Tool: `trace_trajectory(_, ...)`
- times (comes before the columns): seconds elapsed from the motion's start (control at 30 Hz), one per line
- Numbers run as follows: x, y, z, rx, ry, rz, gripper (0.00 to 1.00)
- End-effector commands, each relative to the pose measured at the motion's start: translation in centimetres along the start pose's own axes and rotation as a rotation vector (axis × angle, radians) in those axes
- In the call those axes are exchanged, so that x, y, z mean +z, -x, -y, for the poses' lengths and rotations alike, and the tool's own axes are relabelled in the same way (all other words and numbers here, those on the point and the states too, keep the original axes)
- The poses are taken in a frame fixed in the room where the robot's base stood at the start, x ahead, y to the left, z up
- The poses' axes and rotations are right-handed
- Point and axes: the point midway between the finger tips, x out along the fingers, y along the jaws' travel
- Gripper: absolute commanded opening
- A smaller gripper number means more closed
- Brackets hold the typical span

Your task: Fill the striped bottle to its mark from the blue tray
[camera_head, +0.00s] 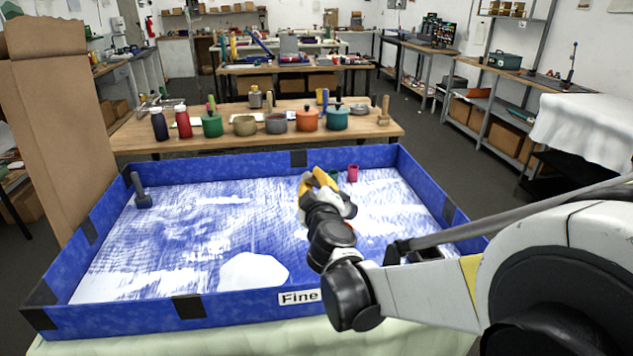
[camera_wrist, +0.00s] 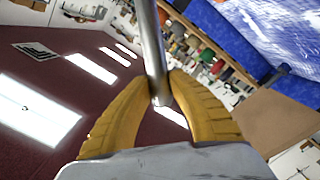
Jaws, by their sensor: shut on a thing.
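The blue tray (camera_head: 120,316) has a broad spread of white fine material on its floor, with a brighter heap (camera_head: 253,271) near the front wall. My gripper (camera_head: 318,178) is over the right half of the tray. In the wrist view my gripper (camera_wrist: 160,88) has its yellow fingers closed around a slim silvery rod (camera_wrist: 152,42). The rod's far end lies outside that view, so I cannot tell what it carries. A pink cup (camera_head: 352,173) and a partly hidden green cup (camera_head: 334,174) stand just beyond my gripper. I cannot make out a striped bottle or its mark.
A dark grey upright tool (camera_head: 141,192) stands in the tray's left back corner. A wooden table (camera_head: 150,144) behind the tray holds bottles, pots and a mortar. A tall cardboard sheet (camera_head: 52,130) stands at the left. The tray's left half is mostly clear.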

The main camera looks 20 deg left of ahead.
Motion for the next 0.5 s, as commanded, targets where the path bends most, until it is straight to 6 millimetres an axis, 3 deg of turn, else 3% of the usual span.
trace_trajectory(0.5,0.1,0.6,2.3,0.055,0.137,-0.04,0.0)
